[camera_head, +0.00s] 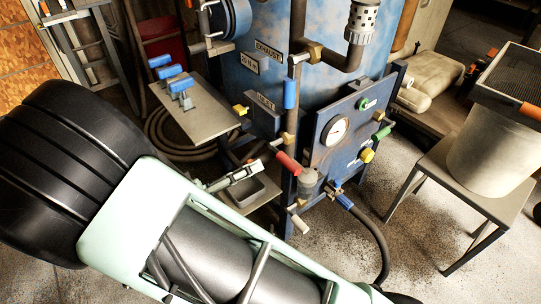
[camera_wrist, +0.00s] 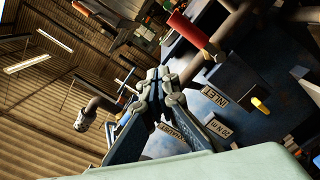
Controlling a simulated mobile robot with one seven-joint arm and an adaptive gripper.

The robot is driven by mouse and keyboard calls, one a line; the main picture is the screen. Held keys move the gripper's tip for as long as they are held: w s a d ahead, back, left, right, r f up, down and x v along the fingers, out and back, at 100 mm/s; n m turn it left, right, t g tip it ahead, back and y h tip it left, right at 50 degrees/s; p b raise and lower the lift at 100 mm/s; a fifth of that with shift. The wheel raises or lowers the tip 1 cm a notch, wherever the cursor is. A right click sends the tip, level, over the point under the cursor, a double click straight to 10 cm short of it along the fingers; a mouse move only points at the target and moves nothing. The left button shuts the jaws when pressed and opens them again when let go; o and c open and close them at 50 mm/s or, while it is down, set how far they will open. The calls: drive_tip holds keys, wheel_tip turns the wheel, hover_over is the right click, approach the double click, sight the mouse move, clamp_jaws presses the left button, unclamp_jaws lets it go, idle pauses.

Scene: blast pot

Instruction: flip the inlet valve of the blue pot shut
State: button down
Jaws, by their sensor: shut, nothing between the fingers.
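The blue pot (camera_head: 330,70) stands at the back centre of the head view, with EXHAUST, 20 N M and INLET plates. The INLET plate (camera_head: 265,103) is beside a vertical pipe with a blue lever handle (camera_head: 290,93). Lower on this pipework is a red lever handle (camera_head: 288,162), slanting down to the right. The red handle (camera_wrist: 189,29) and INLET plate (camera_wrist: 215,97) also show in the wrist view. Which lever is the inlet valve is not certain. My gripper (camera_head: 258,166) is shut and empty, just left of the red handle and apart from it. Its fingertips (camera_wrist: 160,74) show mid-frame in the wrist view.
A blue panel with a gauge (camera_head: 335,130), a yellow knob (camera_head: 367,155) and a green knob (camera_head: 383,132) stands right of the red handle. A metal shelf (camera_head: 200,110) with blue clamps is at left. A dark hose curves below the panel. A bucket (camera_head: 490,150) stands on a table at right.

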drive_tip(key=shift+v, duration=1.15)
